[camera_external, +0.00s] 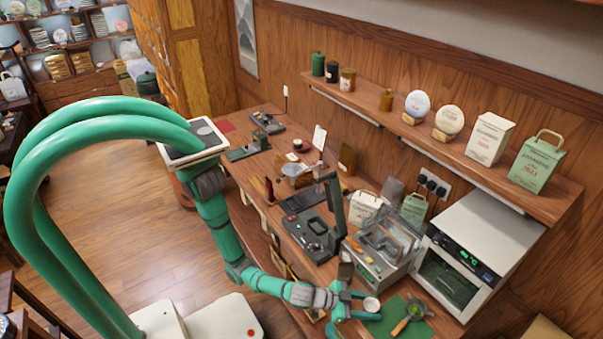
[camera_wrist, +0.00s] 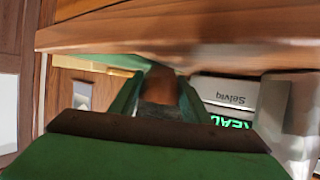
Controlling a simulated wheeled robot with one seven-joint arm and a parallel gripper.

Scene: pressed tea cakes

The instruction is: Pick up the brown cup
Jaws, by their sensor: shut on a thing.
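My gripper (camera_external: 366,307), green, is low over the counter's near edge. In the wrist view my gripper (camera_wrist: 157,98) has its two green fingers closed on either side of a brown cup (camera_wrist: 158,86). The cup's lower part is hidden by the dark gripper body. In the outside view a small round cup (camera_external: 372,304) with a pale top shows between the fingertips; its side is mostly hidden. I cannot tell whether it touches the counter.
A green mat (camera_external: 412,325) with a green bowl and a wooden tool lies just right of my gripper. A white oven (camera_external: 478,250) stands behind it. A clear-sided machine (camera_external: 380,250) and a black device (camera_external: 312,232) crowd the counter to the left.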

